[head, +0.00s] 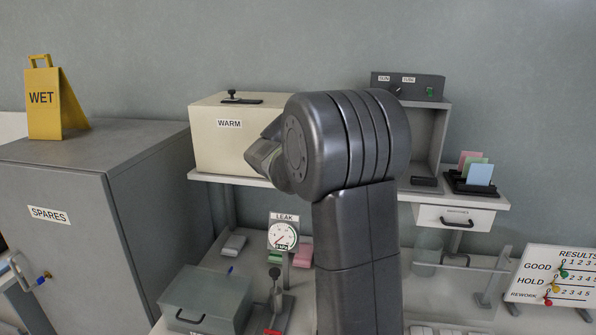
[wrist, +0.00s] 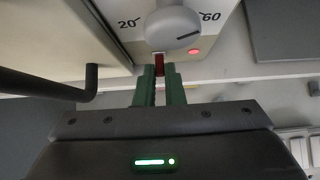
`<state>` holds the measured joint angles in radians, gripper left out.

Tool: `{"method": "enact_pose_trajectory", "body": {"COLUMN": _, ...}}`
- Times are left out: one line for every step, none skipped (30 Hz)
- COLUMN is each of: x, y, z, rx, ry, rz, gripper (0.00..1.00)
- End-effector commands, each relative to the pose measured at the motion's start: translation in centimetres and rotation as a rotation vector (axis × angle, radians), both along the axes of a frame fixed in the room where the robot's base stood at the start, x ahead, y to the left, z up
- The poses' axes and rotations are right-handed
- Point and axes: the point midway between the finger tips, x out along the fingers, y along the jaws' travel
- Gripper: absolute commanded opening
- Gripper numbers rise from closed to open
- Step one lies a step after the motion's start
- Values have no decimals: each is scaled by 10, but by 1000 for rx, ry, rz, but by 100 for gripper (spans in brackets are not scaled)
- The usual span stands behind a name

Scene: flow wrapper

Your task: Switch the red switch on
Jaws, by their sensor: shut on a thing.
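The red switch (wrist: 158,63) shows in the wrist view as a small dark red piece on the pale panel, just below a white dial knob. My gripper (wrist: 159,78) has its green fingers closed around it, one on each side. The fingers hide most of the switch, so I cannot tell its position. In the head view my arm covers the gripper and the switch.
The white knob (wrist: 173,28) sits between the marks 20 and 60, close above my fingertips. A small red light (wrist: 193,51) is right of it. A dark bar handle (wrist: 90,82) is at left. The cream WARM box (head: 222,148) stands left of my arm.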

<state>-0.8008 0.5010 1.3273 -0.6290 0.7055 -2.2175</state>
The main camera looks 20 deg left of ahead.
Motion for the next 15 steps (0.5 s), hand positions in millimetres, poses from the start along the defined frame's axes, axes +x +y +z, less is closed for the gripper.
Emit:
{"method": "enact_pose_trajectory", "body": {"x": 1, "y": 1, "z": 3, "rx": 1, "ry": 10, "rz": 1, "gripper": 0}}
{"method": "enact_pose_trajectory", "body": {"x": 1, "y": 1, "z": 4, "rx": -2, "ry": 18, "rz": 1, "gripper": 0}}
{"method": "enact_pose_trajectory", "body": {"x": 2, "y": 1, "z": 4, "rx": -4, "ry": 28, "rz": 1, "gripper": 0}}
{"method": "enact_pose_trajectory", "body": {"x": 2, "y": 1, "z": 5, "rx": -6, "ry": 36, "rz": 1, "gripper": 0}}
{"method": "enact_pose_trajectory", "body": {"x": 2, "y": 1, "z": 5, "rx": -8, "ry": 44, "rz": 0, "gripper": 0}}
{"method": "enact_pose_trajectory", "body": {"x": 3, "y": 1, "z": 5, "rx": -10, "ry": 52, "rz": 1, "gripper": 0}}
{"method": "enact_pose_trajectory", "body": {"x": 3, "y": 1, "z": 6, "rx": -11, "ry": 59, "rz": 1, "gripper": 0}}
{"method": "enact_pose_trajectory", "body": {"x": 3, "y": 1, "z": 6, "rx": -14, "ry": 66, "rz": 1, "gripper": 0}}
{"method": "enact_pose_trajectory", "body": {"x": 3, "y": 1, "z": 6, "rx": -16, "ry": 72, "rz": 1, "gripper": 0}}
{"method": "enact_pose_trajectory", "body": {"x": 3, "y": 1, "z": 6, "rx": -16, "ry": 77, "rz": 1, "gripper": 0}}
{"method": "enact_pose_trajectory", "body": {"x": 3, "y": 1, "z": 6, "rx": -17, "ry": 82, "rz": 0, "gripper": 0}}
{"method": "enact_pose_trajectory", "body": {"x": 3, "y": 1, "z": 7, "rx": -19, "ry": 88, "rz": 1, "gripper": 0}}
{"method": "enact_pose_trajectory", "body": {"x": 3, "y": 1, "z": 7, "rx": -20, "ry": 91, "rz": 1, "gripper": 0}}
{"method": "enact_pose_trajectory", "body": {"x": 4, "y": 1, "z": 7, "rx": -21, "ry": 94, "rz": 1, "gripper": 0}}
{"method": "enact_pose_trajectory", "body": {"x": 4, "y": 1, "z": 7, "rx": -22, "ry": 97, "rz": 1, "gripper": 0}}
